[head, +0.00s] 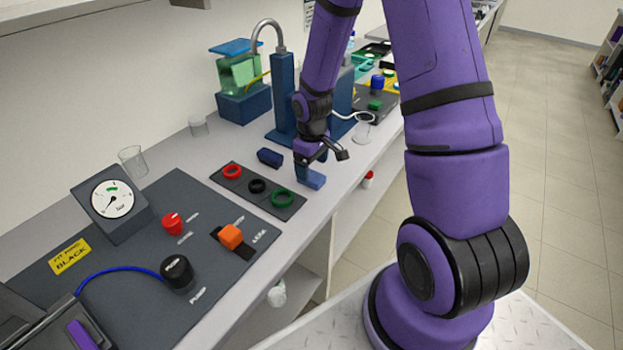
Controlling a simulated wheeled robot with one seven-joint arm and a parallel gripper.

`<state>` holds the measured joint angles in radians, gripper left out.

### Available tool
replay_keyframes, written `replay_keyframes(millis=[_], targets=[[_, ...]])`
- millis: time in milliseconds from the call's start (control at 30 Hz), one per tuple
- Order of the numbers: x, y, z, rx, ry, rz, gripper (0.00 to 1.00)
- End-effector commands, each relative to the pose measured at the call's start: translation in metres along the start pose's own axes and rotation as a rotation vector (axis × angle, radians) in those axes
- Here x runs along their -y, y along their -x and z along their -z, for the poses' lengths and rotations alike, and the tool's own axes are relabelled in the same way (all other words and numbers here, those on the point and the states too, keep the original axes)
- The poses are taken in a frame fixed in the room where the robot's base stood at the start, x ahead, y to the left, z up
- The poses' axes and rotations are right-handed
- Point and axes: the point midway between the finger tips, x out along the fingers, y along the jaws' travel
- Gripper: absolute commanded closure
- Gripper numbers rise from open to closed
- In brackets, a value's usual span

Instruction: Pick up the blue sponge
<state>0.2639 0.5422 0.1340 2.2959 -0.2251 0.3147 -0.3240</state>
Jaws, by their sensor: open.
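A blue block that looks like the blue sponge (312,180) lies on the grey bench near its front edge, right of the dark strip with the coloured rings. My gripper (321,156) is open above it, pointing down, with one dark finger to the left and one to the right. The left finger comes down close to the sponge's left end, and I cannot tell whether it touches. Nothing shows held between the fingers. Part of the sponge's upper side is hidden behind the gripper.
A small dark blue object (270,158) lies left of the sponge. The ring strip (243,190) holds red, black and green rings. A blue stand with a curved metal spout (283,95) rises behind the gripper. A clear beaker (133,162) stands at the left.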

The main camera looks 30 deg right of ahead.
Motion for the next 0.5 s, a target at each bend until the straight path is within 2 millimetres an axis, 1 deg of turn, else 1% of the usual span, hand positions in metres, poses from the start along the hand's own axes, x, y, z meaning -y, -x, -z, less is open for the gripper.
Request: replay_keyframes(millis=[100, 300, 500], targets=[[0.001, -0.017, 0.001, 0.003, 0.0, 0.003, 0.17], [0.001, -0.039, 0.001, 0.002, 0.0, 0.002, 0.17], [0.0, -0.044, 0.002, 0.0, 0.0, 0.0, 0.17]])
